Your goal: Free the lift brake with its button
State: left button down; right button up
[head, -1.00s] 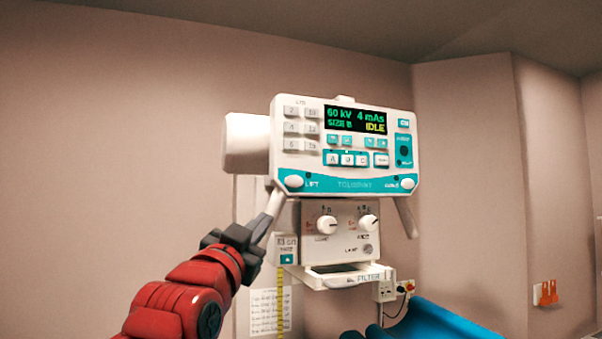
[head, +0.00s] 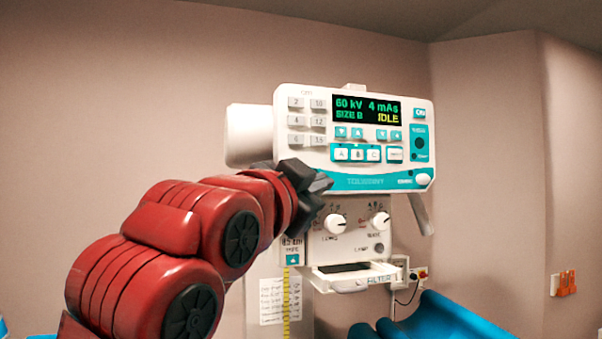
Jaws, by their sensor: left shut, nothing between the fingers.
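The white and teal control panel (head: 365,181) of the scan unit faces me in the head view. Its screen (head: 367,109) reads 60 kV, 4 mAs, SIZE B, IDLE. My left gripper (head: 318,182) is shut and empty, in front of the panel's lower left corner. It covers the place of the white LIFT button and its label, so both are hidden. I cannot tell whether the fingers touch the button. A similar white button (head: 423,179) shows at the panel's lower right corner. My right gripper is out of view.
Below the panel is a white box with two knobs (head: 336,222) and a filter tray (head: 350,280). A handle (head: 421,214) hangs at the panel's right. A blue padded surface (head: 440,318) lies at bottom right. An orange item (head: 563,284) is on the right wall.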

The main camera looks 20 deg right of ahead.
pick_arm(q)
jog(key=w+p, duration=0.3)
jog(key=w, duration=0.4)
jog(key=shift+a+p, duration=0.25)
jog(key=shift+p, duration=0.15)
jog(key=shift+w, duration=0.1)
dwell(1.6)
jog(key=shift+w, duration=0.3)
